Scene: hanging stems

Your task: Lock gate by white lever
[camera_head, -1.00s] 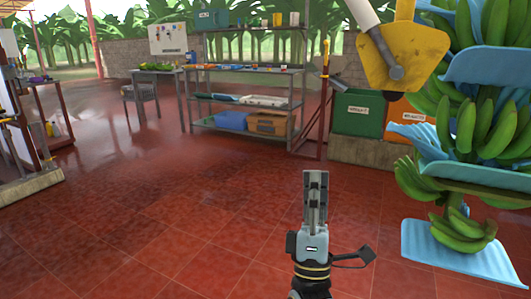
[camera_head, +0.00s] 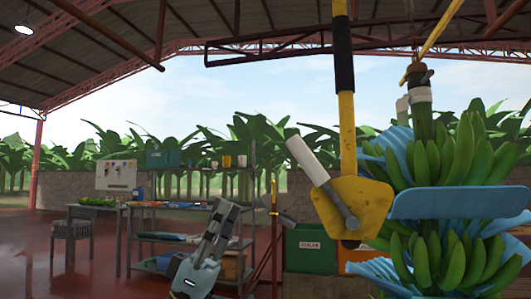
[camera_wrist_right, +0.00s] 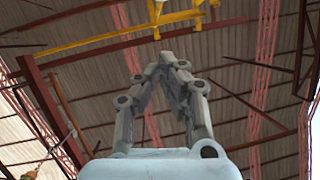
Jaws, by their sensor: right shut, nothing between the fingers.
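The white lever (camera_head: 308,162) is a short pale bar sticking out up and left from a yellow plate (camera_head: 340,206). The plate hangs at the lower end of a yellow and black post (camera_head: 344,90). This looks like the gate; whether it is locked I cannot tell. My right gripper (camera_head: 228,208) points up, left of the lever and apart from it. Its fingers are closed together and empty. In the right wrist view the same closed fingers (camera_wrist_right: 168,60) point at the roof. My left gripper is not in view.
Banana bunches (camera_head: 455,160) with blue sheets hang close on the right of the plate. A green bin (camera_head: 310,248) stands behind, below the lever. A metal shelf (camera_head: 190,205) and a table (camera_head: 95,210) stand at the back left. A yellow overhead rail (camera_wrist_right: 120,38) runs under the roof.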

